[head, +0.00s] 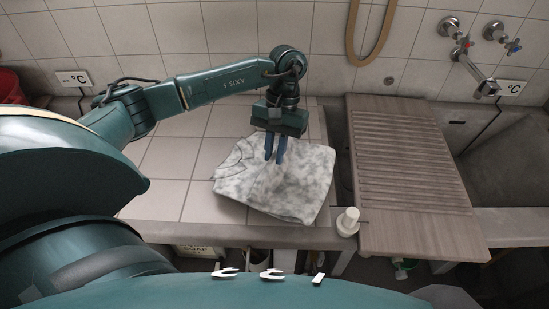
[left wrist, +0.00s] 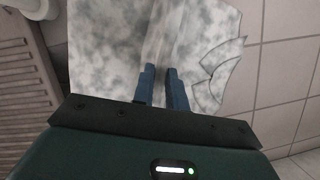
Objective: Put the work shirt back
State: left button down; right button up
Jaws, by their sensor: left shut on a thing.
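The work shirt (head: 300,185), mottled grey and white, lies folded on the tiled ledge beside the washboard. It also fills the upper middle of the left wrist view (left wrist: 110,50). My left gripper (head: 275,160) points down over the shirt with its blue fingers close together. In the left wrist view the fingers (left wrist: 161,70) reach onto the shirt, and a fold runs up from between their tips. The gripper is shut on the shirt; the exact pinch is hard to make out. My right gripper is not in view.
A ribbed washboard (head: 408,165) lies right of the shirt, with a white cylindrical piece (head: 347,221) at its near left corner. Taps (head: 480,38) and a spout are on the wall at the right. The tiled ledge (head: 165,165) left of the shirt is clear.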

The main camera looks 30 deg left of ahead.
pick_arm(q)
notch_tip(320, 180, down, 3)
jog(key=shift+f, duration=0.1)
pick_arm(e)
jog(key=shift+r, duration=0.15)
pick_arm(q)
jog(key=c, duration=1.4)
grip_release()
jog(key=shift+r, duration=0.2)
jog(key=b+v, duration=0.1)
jog(key=v, duration=1)
jog(key=shift+w+r, duration=0.1)
jog(key=shift+r, duration=0.25)
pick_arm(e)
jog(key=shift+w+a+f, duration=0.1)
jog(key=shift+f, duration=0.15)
